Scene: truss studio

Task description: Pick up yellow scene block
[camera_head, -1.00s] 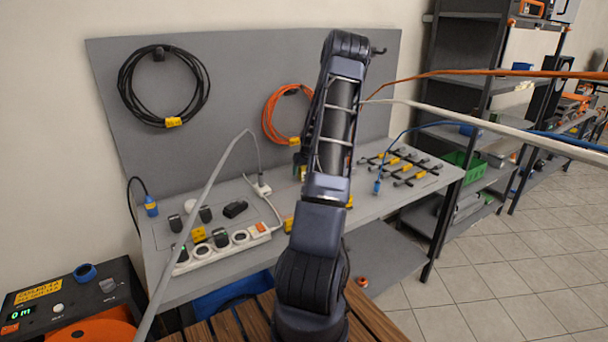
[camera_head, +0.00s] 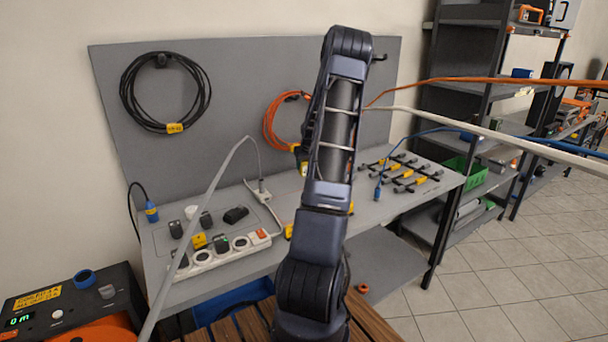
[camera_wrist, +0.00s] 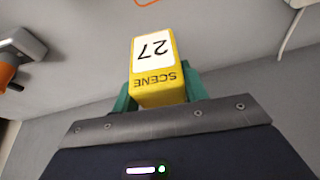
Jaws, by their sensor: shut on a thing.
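In the wrist view the yellow scene block (camera_wrist: 160,88) shows a white label with "27" and the word "SCENE", upside down in the picture. My gripper (camera_wrist: 161,94) is shut on it, with one green finger on each side of the block. The grey surface behind it fills much of that view. In the head view my own arm hides most of the gripper. A small yellow patch (camera_head: 303,168) shows at the arm's left edge, and I cannot tell whether it is the block.
The grey workbench (camera_head: 375,205) carries a white power strip (camera_head: 222,254), several dark plugs and a rack of dark pieces with yellow tags (camera_head: 402,172). Black and orange cables hang on the back panel (camera_head: 235,75). White, orange and blue cables cross at right, before dark shelves (camera_head: 455,70).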

